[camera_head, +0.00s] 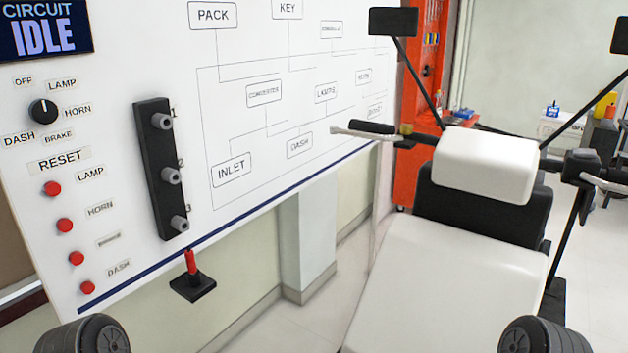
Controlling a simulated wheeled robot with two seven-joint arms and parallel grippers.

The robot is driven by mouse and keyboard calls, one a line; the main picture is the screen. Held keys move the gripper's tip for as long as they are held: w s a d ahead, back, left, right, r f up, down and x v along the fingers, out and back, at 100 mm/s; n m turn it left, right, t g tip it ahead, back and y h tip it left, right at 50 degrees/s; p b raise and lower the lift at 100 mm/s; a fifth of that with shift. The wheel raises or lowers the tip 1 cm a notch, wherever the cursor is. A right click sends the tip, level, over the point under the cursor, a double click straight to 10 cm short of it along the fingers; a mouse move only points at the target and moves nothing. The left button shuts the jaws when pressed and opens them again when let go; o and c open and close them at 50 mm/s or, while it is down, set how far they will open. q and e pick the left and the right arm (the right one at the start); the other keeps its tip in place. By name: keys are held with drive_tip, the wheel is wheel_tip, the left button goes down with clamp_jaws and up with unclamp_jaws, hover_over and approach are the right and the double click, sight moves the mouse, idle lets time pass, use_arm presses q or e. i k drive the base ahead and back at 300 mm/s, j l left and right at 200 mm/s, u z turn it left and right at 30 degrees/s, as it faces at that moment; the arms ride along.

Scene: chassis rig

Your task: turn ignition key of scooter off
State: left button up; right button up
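The scooter (455,290) stands at the right, with a white front panel, a white headlamp cover (487,163) and a black body behind it. Its left-hand grip (373,128) with a silver lever points toward the board, and another grip (612,173) is at the right edge. I cannot make out an ignition key on the scooter. Neither gripper shows; only dark rounded parts of my own arms show at the bottom left and bottom right.
A white circuit board (290,60) fills the left, with an IDLE display (45,30), a black knob (43,111), several red buttons (65,225) and a black socket strip (148,150). A red plug (191,262) stands in a black holder below. A red cabinet (428,70) stands behind.

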sight(544, 246)
drive_tip(key=k+l+z, duration=0.2)
drive_tip(key=l, duration=0.15)
drive_tip(key=k+l+z, duration=0.1)
drive_tip(key=l+z, duration=0.15)
drive_tip(key=k+l+z, duration=0.2)
drive_tip(key=l, duration=0.9)
drive_tip(key=k+l+u, duration=0.1)
drive_tip(key=l, duration=0.55)
drive_tip(key=i+l+u, duration=0.15)
drive_tip(key=l, duration=0.8)
drive_tip(key=l+u, duration=0.2)
drive_tip(key=l, duration=0.75)
drive_tip(key=i+l+u, duration=0.2)
drive_tip(key=i+l, duration=0.9)
